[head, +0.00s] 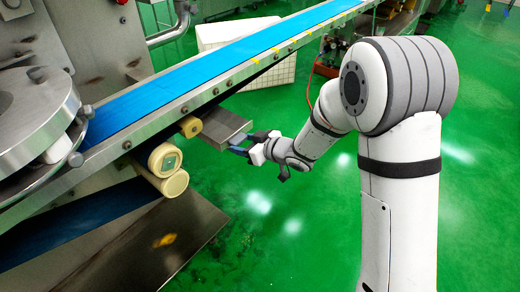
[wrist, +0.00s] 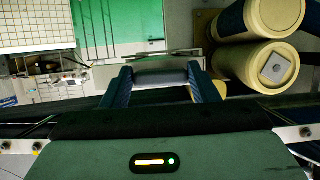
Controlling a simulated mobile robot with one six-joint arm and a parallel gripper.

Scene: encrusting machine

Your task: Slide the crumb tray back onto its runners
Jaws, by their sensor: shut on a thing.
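The crumb tray (head: 222,125) is a shallow grey metal piece under the blue conveyor's near side, sticking out toward my arm. My gripper (head: 244,146) is at its outer edge, with the dark fingers shut on it. In the wrist view, my gripper (wrist: 160,82) has one finger on each side of a grey part of the crumb tray (wrist: 160,73). The tray's far end is hidden beneath the conveyor frame. I cannot make out the runners, nor whether the tray rests on them.
The blue conveyor belt (head: 205,75) slopes across above the tray. Cream rollers (head: 166,160) sit left of the tray and also show in the wrist view (wrist: 258,66). A dark metal panel (head: 150,240) lies below. A white crate (head: 240,35) stands behind.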

